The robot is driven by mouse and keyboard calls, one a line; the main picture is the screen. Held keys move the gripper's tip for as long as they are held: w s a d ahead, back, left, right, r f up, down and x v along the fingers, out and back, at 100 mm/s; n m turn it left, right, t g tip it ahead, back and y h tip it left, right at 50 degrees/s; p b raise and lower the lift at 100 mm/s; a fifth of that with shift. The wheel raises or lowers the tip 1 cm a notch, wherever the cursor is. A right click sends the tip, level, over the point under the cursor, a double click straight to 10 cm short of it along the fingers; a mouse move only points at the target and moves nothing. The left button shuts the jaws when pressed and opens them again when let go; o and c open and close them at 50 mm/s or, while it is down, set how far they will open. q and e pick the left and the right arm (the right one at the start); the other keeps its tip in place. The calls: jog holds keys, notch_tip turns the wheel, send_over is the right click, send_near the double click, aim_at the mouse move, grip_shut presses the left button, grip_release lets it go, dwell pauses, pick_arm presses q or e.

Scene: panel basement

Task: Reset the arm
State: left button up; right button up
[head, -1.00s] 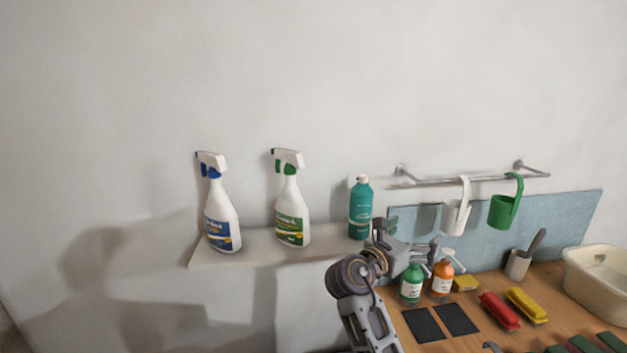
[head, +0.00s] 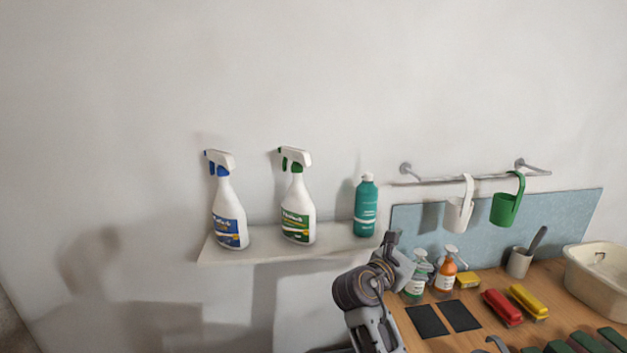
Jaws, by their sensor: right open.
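My right arm rises from the bottom edge in the head view, its elbow-like joint bent. My right gripper (head: 391,243) is open, with nothing seen in it. It is seen in front of the shelf's right end and just left of the green pump bottle (head: 415,284), partly covering that bottle. My left gripper is out of view.
A wall shelf (head: 270,257) holds a blue-label spray bottle (head: 229,222), a green-label spray bottle (head: 297,212) and a teal bottle (head: 366,207). White (head: 459,213) and green (head: 506,208) cups hang from a rail. The wooden counter (head: 470,345) holds brushes, an orange pump bottle (head: 445,277) and a basin (head: 600,278).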

jog(key=s+d+f+m+g+y, duration=0.1)
jog(key=s+f+m+g+y, duration=0.3)
jog(key=f, duration=0.6)
jog(key=s+d+f+m+t+y, duration=0.1)
jog(key=s+f+m+y, duration=0.2)
jog(key=s+f+m, duration=0.5)
jog(key=s+a+f+m+g+y, duration=0.2)
jog(key=s+f+m+y, duration=0.1)
jog(key=s+f+m, duration=0.4)
jog(key=s+a+f+m+g+y, duration=0.25)
jog(key=s+f, duration=0.25)
jog(key=s, duration=0.5)
notch_tip(320, 180, down, 34)
jog(key=s+g, duration=0.1)
jog(key=s, duration=0.1)
jog(key=s+d+f, duration=0.2)
jog(key=s+f, duration=0.8)
jog(key=s, duration=0.1)
jog(key=s+d+f+g+b, duration=0.1)
jog(key=s+d+f, duration=0.1)
jog(key=s+f, duration=0.8)
jog(key=shift+s+f, duration=0.3)
jog(key=shift+s, duration=0.4)
